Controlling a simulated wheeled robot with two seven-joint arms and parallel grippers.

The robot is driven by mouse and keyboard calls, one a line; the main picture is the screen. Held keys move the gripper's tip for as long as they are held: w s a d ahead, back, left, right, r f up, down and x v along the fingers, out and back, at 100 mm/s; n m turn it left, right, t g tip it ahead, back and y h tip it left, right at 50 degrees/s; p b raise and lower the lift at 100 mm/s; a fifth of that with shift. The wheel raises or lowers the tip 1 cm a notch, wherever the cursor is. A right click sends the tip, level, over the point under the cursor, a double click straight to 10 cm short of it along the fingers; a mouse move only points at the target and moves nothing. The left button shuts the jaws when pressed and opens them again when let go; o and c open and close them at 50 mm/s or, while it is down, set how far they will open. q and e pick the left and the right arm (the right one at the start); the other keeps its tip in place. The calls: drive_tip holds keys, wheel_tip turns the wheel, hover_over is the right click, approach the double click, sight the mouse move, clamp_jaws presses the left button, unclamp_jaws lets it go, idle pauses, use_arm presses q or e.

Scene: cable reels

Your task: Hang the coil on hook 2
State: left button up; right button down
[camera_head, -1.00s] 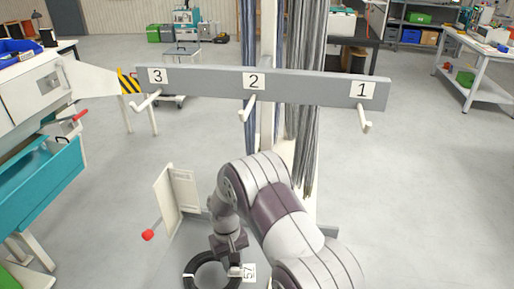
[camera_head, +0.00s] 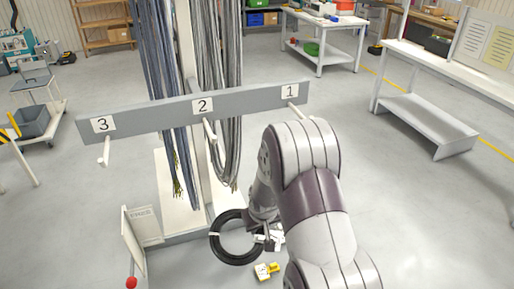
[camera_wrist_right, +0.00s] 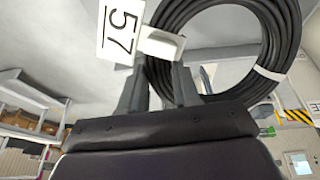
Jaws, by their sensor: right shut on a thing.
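The black cable coil (camera_head: 217,250) hangs from my right gripper (camera_head: 264,234) in the head view, low and in front of the rack. The coil (camera_wrist_right: 276,45) also fills the upper right of the right wrist view, with a white tag reading 57 (camera_wrist_right: 120,30). The fingers of my right gripper (camera_wrist_right: 160,82) are closed at a white band on the coil's edge. Hook 2 (camera_head: 210,131) is a white peg under label 2 on the grey rail (camera_head: 150,115). It looks empty and stands above and left of the coil. My left gripper is out of view.
Hook 3 (camera_head: 105,152) and hook 1 (camera_head: 296,110) sit at the rail's ends. Grey cable bundles (camera_head: 222,90) hang behind the rail. A white panel with a red knob (camera_head: 131,283) stands lower left.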

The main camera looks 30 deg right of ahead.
drive_tip(key=s+d+r+t+p, duration=0.1)
drive_tip(key=d+r+t+p, duration=0.15)
drive_tip(key=r, duration=0.25)
drive_tip(key=s+d+r+t+h+p, duration=0.1)
drive_tip(key=s+r+p, duration=0.15)
drive_tip(key=r, duration=0.25)
drive_tip(key=d+r+t+p, duration=0.1)
drive_tip(key=r+t+p, duration=0.15)
drive_tip(key=r, duration=0.25)
drive_tip(key=a+r+n+t+y+p, duration=0.2)
drive_tip(key=a+r+n+t+y, duration=0.15)
drive_tip(key=a+r+t, duration=0.65)
drive_tip(key=w+d+g+b, duration=0.3)
drive_tip(key=w+d, duration=0.2)
drive_tip(key=w, duration=0.7)
drive_tip(key=shift+f+h, duration=0.3)
drive_tip(key=shift+h, duration=0.15)
drive_tip(key=shift+n, duration=0.25)
drive_tip(key=shift+c, duration=0.5)
unclamp_jaws()
drive_tip(key=shift+s, duration=0.1)
